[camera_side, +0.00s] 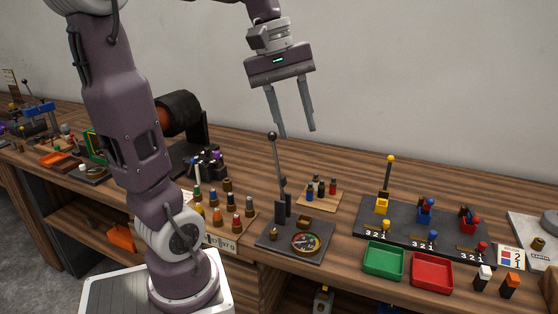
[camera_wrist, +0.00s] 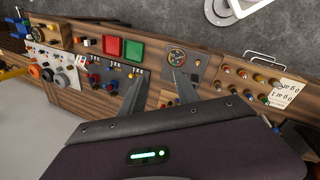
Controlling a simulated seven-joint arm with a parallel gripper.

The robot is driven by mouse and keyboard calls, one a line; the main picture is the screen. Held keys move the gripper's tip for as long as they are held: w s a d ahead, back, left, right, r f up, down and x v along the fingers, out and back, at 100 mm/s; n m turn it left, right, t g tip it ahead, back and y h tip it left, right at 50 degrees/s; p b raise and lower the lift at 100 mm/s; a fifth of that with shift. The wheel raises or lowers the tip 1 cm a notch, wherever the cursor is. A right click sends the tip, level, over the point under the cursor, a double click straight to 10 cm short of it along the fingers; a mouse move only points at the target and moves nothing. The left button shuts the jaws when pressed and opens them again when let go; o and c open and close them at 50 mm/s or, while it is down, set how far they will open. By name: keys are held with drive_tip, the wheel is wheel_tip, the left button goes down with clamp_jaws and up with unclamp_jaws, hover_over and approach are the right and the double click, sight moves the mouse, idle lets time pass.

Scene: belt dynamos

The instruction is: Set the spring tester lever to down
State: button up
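The spring tester appears to be the dark plate (camera_side: 290,243) with a round dial (camera_side: 306,241) and a tall lever (camera_side: 277,170) ending in a black ball knob (camera_side: 272,135). The lever stands nearly upright, leaning slightly left in the side view. My gripper (camera_side: 298,131) is open and empty, fingers pointing down. Its fingertips are at about knob height in the picture, just right of the knob; depth is unclear. In the wrist view, my gripper (camera_wrist: 159,82) points toward the bench, and the dial (camera_wrist: 177,57) shows beyond the fingers. I cannot make out the lever clearly there.
Right of the tester are a small peg board (camera_side: 320,191), a dark panel (camera_side: 400,226) with several levers, a green tray (camera_side: 384,260) and a red tray (camera_side: 432,272). Left are a board of coloured pegs (camera_side: 222,214) and a dark motor-like machine (camera_side: 182,115). Space above the bench is free.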

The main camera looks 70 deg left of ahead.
drive_tip(key=w+a+f+n+h, duration=0.1)
drive_tip(key=w+a+n, duration=0.1)
drive_tip(key=a+n, duration=0.6)
drive_tip(key=n, duration=0.3)
hover_over(278, 169)
drive_tip(key=s+a, duration=0.2)
drive_tip(key=a, duration=0.1)
wheel_tip(278, 169, down, 2)
drive_tip(key=shift+h, duration=0.4)
drive_tip(key=x, duration=0.8)
drive_tip(key=a+x, duration=0.1)
drive_tip(key=x, duration=0.3)
drive_tip(key=shift+s+f, duration=0.3)
drive_tip(key=shift+f, duration=0.15)
drive_tip(key=shift+c, duration=0.5)
clamp_jaws()
drive_tip(key=shift+r, duration=0.1)
